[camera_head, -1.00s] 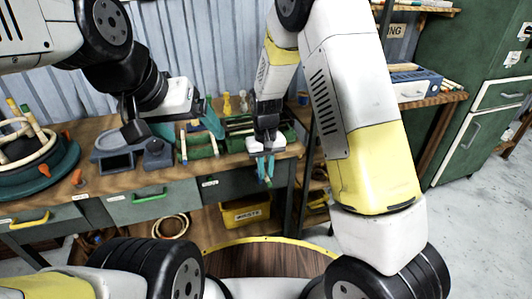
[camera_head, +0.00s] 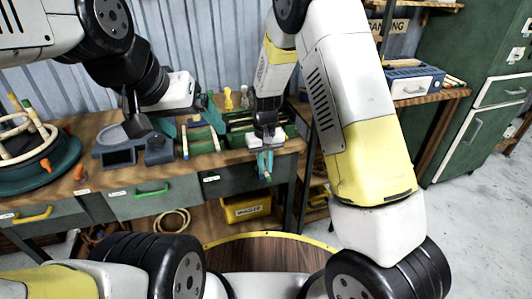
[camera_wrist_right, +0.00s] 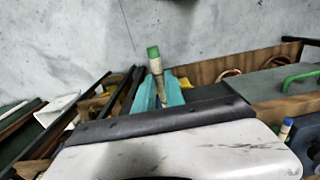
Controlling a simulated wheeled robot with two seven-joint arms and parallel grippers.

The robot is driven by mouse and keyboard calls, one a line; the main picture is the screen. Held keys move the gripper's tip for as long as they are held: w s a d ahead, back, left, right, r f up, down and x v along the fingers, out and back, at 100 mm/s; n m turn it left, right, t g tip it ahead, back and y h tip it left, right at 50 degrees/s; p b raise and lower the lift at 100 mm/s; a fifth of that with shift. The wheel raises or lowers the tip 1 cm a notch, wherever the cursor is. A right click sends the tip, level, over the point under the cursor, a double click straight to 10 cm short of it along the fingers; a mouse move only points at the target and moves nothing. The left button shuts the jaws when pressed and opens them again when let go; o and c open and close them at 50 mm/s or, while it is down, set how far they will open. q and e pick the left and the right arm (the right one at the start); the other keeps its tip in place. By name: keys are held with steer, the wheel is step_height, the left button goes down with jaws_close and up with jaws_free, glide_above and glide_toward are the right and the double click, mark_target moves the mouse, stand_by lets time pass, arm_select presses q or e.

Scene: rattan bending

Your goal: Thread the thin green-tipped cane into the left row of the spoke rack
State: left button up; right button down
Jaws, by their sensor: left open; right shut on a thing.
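The thin green-tipped cane (camera_wrist_right: 154,62) is pale, with its green end standing clear of the teal fingers of my right gripper (camera_wrist_right: 159,92) in the right wrist view. In the head view that gripper (camera_head: 264,162) is shut on it, pointing down at the bench's front edge; the cane is mostly hidden there. My left gripper (camera_head: 190,116) is open, its teal fingers apart above the bench behind a small green rack (camera_head: 203,146). This appears to be the spoke rack, with pale canes along its left and right sides. The right gripper is to its right, apart from it.
A round teal stand (camera_head: 45,175) with rings and upright canes is at the bench's left. A grey fixture (camera_head: 112,137) sits between it and the rack. A green tray (camera_head: 240,122) lies behind my right gripper. A yellow bin (camera_head: 246,208) is under the bench.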

steer(key=shift+w, duration=0.2)
steer(key=shift+w+a, duration=0.3)
steer(key=shift+w, duration=0.5)
steer(key=shift+w+a, duration=0.3)
steer(key=shift+w, duration=0.45)
steer(key=shift+w+a, duration=0.3)
steer(key=shift+w, duration=0.65)
steer(key=shift+w+a, duration=0.3)
steer(key=shift+w, duration=0.65)
steer(key=shift+w, duration=0.1)
steer(key=shift+w+a, duration=0.3)
steer(key=shift+w, duration=0.65)
steer(key=shift+w+a, duration=0.3)
steer(key=shift+w, duration=0.6)
steer(key=shift+w+a, duration=0.35)
steer(key=shift+w, duration=0.6)
steer(key=shift+w+a, duration=0.3)
steer(key=shift+w, duration=0.6)
